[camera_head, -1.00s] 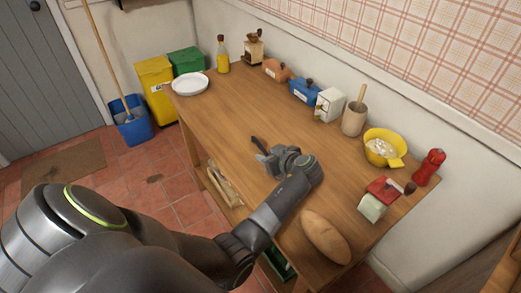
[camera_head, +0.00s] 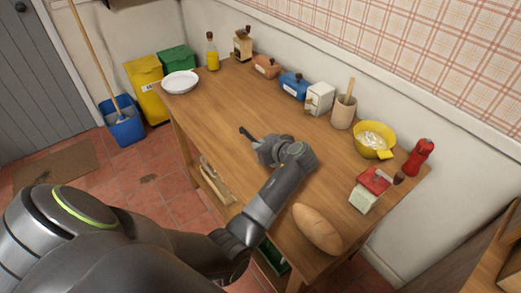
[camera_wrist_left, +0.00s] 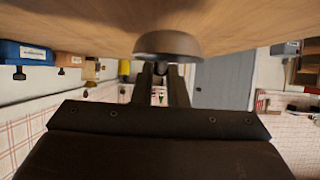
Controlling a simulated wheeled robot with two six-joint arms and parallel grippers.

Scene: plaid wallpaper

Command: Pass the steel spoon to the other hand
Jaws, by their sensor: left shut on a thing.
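My left gripper (camera_head: 250,136) is low over the middle of the wooden table (camera_head: 215,120), its arm reaching in from the lower left. In the left wrist view its two fingers (camera_wrist_left: 163,82) are close together, shut on a rounded, dull grey-brown metal piece, which I take to be the steel spoon (camera_wrist_left: 168,43). The piece lies across the fingertips, close to the tabletop. In the head view the spoon is mostly hidden; a short dark piece sticks out past the gripper, and I cannot tell if it is spoon or finger. My right gripper is not in view.
A bread loaf (camera_head: 318,230) lies at the near edge. A red-and-white box (camera_head: 370,187), red mill (camera_head: 419,157), yellow bowl (camera_head: 387,153) and utensil crock (camera_head: 342,115) stand to the right. A white plate (camera_head: 180,82) is at the far left. The table's left middle is clear.

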